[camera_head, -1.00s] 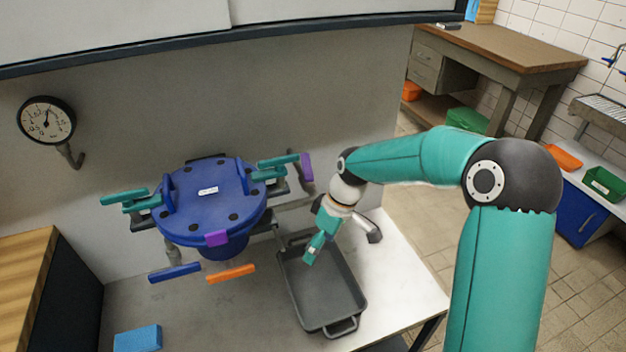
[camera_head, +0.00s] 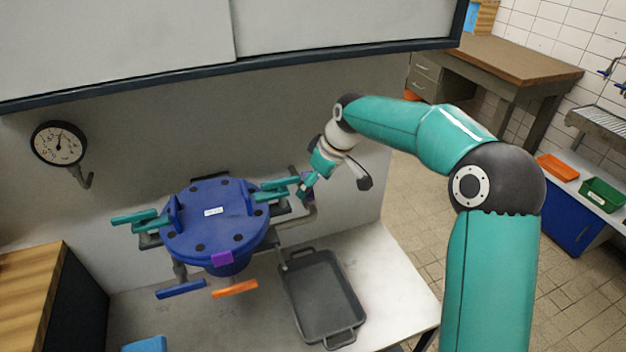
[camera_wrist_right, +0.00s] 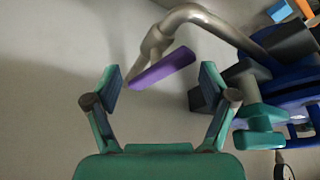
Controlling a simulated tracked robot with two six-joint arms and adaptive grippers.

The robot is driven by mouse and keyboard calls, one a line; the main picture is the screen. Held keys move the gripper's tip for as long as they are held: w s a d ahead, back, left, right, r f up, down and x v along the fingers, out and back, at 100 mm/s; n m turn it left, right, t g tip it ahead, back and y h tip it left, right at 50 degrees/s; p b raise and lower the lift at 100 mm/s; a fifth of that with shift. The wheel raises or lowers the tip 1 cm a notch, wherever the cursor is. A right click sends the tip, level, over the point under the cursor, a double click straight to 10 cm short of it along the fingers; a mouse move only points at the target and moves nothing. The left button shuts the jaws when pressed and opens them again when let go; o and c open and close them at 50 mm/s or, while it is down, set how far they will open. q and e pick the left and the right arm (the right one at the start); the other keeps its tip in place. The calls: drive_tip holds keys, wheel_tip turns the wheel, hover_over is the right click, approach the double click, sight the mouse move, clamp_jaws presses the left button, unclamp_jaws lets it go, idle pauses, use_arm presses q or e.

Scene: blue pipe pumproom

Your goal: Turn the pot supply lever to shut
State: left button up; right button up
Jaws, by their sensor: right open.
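A purple lever (camera_head: 306,178) sits on a grey pipe beside the right side of the blue lidded pot (camera_head: 212,225). It is partly hidden by my right gripper (camera_head: 308,187). In the right wrist view the purple lever (camera_wrist_right: 162,69) slants up to the right on the bent grey pipe (camera_wrist_right: 205,18). My open right gripper (camera_wrist_right: 160,82) has one finger on each side of it in the picture; no contact shows. A blue lever (camera_head: 181,289), an orange lever (camera_head: 235,289) and a purple tab (camera_head: 222,258) are at the pot's front. No readable label shows which is the pot supply lever. My left gripper is out of view.
Teal handles (camera_head: 134,218) flank the pot. A dark tray (camera_head: 322,298) lies on the bench to its right. A round gauge (camera_head: 58,144) hangs on the back wall. A blue block (camera_head: 145,344) lies at the front left. An overhead cabinet edge (camera_head: 250,65) crosses above.

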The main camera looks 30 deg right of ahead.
drive_tip(key=shift+w+x, duration=0.15)
drive_tip(key=shift+x, duration=0.7)
drive_tip(key=shift+w+x, duration=0.15)
drive_tip(key=shift+x, duration=0.65)
drive_tip(key=shift+r, duration=0.15)
drive_tip(key=shift+a, duration=0.1)
drive_tip(key=c, duration=1.4)
